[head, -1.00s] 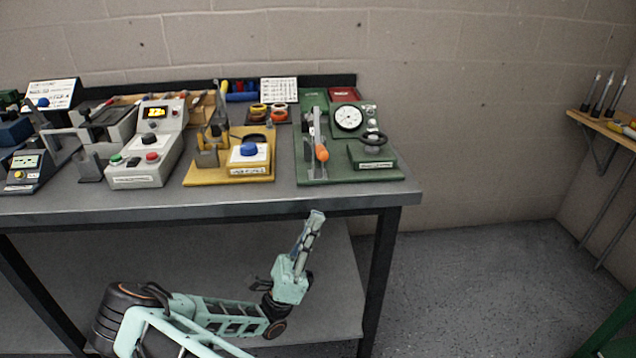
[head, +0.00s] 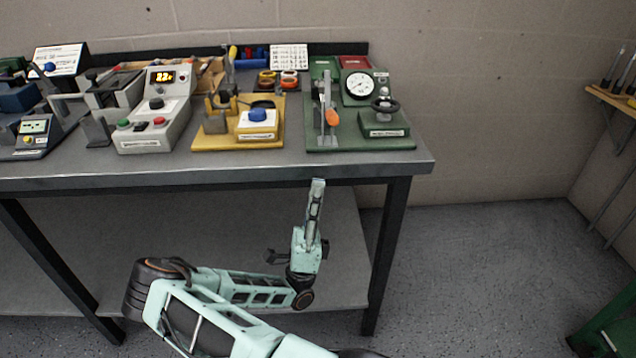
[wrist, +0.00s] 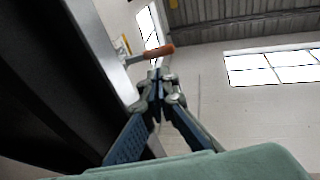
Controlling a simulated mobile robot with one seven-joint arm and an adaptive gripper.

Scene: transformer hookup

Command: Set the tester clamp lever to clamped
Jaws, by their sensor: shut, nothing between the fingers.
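The green tester (head: 350,140) stands at the right end of the bench, with a round white gauge (head: 360,85) and a black handwheel (head: 385,105). Its clamp lever has a grey metal arm and an orange grip (head: 332,117), which points toward the front. The orange grip also shows in the wrist view (wrist: 158,52), beyond my fingertips. My gripper (head: 317,183) is shut and empty, pointing up at the bench's front edge, below and in front of the lever. In the wrist view my gripper (wrist: 157,78) has its fingertips together, apart from the lever.
A yellow fixture with a blue knob (head: 257,115) stands left of the tester, and a grey box with a lit display (head: 162,77) stands further left. The bench's front edge (head: 200,177) lies close to my gripper.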

